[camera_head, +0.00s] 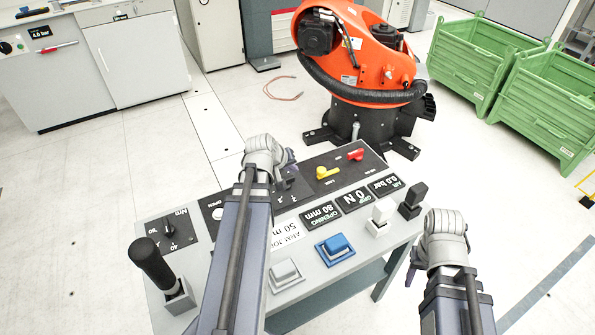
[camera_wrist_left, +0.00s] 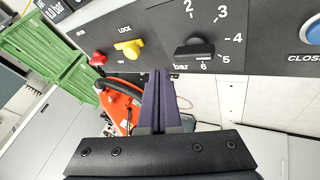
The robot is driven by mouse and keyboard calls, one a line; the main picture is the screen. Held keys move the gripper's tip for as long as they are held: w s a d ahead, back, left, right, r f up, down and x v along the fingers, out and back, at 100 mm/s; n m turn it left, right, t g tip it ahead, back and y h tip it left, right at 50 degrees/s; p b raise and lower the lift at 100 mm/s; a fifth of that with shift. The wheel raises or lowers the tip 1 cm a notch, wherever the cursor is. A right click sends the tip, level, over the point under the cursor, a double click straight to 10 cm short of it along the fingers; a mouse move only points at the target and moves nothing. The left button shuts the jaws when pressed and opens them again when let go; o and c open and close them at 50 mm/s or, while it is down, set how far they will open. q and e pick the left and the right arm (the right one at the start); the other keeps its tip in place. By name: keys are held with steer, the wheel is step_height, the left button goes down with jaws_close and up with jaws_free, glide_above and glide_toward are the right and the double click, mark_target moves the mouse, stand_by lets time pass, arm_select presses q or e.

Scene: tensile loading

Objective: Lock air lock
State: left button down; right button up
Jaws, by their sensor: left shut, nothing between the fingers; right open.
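The yellow lever (camera_head: 326,172) sits on the dark panel at the back of the console, with the red lever (camera_head: 356,154) to its right. In the left wrist view the yellow lever (camera_wrist_left: 128,48) is beside the word LOCK, and the red lever (camera_wrist_left: 98,58) is further left. My left gripper (camera_head: 290,158) is over the back of the panel, left of the yellow lever. In the wrist view its fingers (camera_wrist_left: 161,100) are shut and empty, apart from both levers. My right gripper (camera_head: 410,276) is open and empty, beside the console's right edge.
A black bar knob (camera_wrist_left: 194,52) is close to my left fingertips. The console (camera_head: 205,262) also carries a black joystick (camera_head: 152,262), blue (camera_head: 335,245) and grey (camera_head: 285,271) buttons and upright switches. An orange robot (camera_head: 365,60) stands behind; green crates (camera_head: 545,110) stand at right.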

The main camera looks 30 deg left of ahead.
mark_target(322, 168)
arm_select(q)
steer(key=b+x, duration=0.5)
steer(key=x, duration=0.3)
steer(key=shift+f+b, duration=0.1)
steer(key=shift+b, duration=0.25)
steer(key=shift+w+d+f, duration=0.1)
steer(key=shift+w+d, duration=0.75)
steer(key=shift+w, duration=0.3)
steer(key=shift+w+d, duration=0.4)
steer(key=shift+w, duration=0.05)
steer(key=w, duration=0.1)
steer(key=w+d, duration=0.1)
steer(key=w, duration=0.1)
steer(key=shift+w+d, duration=0.15)
steer(key=shift+d, duration=0.25)
